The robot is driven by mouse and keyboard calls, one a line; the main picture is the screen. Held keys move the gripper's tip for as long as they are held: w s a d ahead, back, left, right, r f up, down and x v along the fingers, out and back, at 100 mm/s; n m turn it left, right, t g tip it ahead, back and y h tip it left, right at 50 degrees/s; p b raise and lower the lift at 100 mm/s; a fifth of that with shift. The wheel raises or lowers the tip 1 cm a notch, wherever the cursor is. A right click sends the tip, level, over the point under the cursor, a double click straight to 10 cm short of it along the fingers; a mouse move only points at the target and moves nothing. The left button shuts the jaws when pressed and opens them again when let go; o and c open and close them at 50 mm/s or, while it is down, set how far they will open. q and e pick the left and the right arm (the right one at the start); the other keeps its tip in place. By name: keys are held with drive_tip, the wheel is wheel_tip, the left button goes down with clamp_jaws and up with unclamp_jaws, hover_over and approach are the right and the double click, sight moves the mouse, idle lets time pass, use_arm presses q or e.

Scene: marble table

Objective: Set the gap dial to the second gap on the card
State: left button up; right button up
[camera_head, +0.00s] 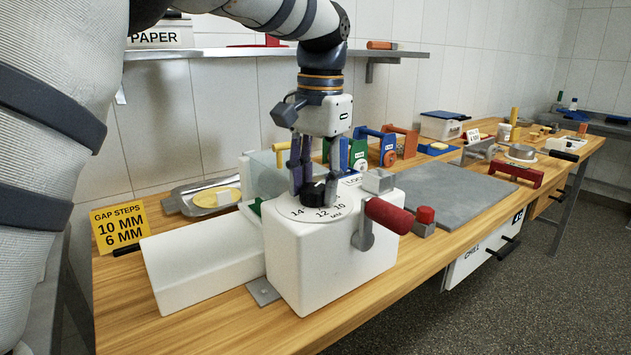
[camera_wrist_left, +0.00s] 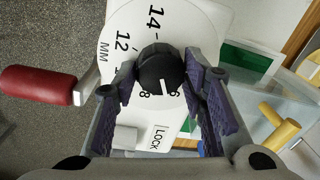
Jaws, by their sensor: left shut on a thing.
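The yellow card (camera_head: 120,228) reads "GAP STEPS", 10 MM, then 6 MM below it. The gap dial is a black knob (camera_head: 315,194) on a round white scale (camera_head: 340,209) marked in MM, on top of the white machine (camera_head: 310,259). My left gripper (camera_head: 312,182) points down from above and is shut on the knob. In the left wrist view, its purple-padded fingers stand on both sides of the knob (camera_wrist_left: 158,66). The knob's white pointer line lies between 8 and 6; the fingers partly hide the scale. My right gripper is not in view.
A red-handled lever (camera_head: 388,216) and a grey block beside "LOCK" (camera_head: 378,181) are close to the dial. A grey slab (camera_head: 452,199) lies to the right. A tray (camera_head: 184,203) with dough stands behind left. A shelf (camera_head: 270,52) runs along the wall.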

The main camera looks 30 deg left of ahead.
sight(320, 188)
use_arm(q)
drive_tip(key=shift+n, duration=1.1)
drive_tip(key=shift+f, duration=0.1)
drive_tip(key=o, duration=1.2)
drive_tip(key=r, duration=1.2)
drive_tip(key=shift+d, duration=0.35)
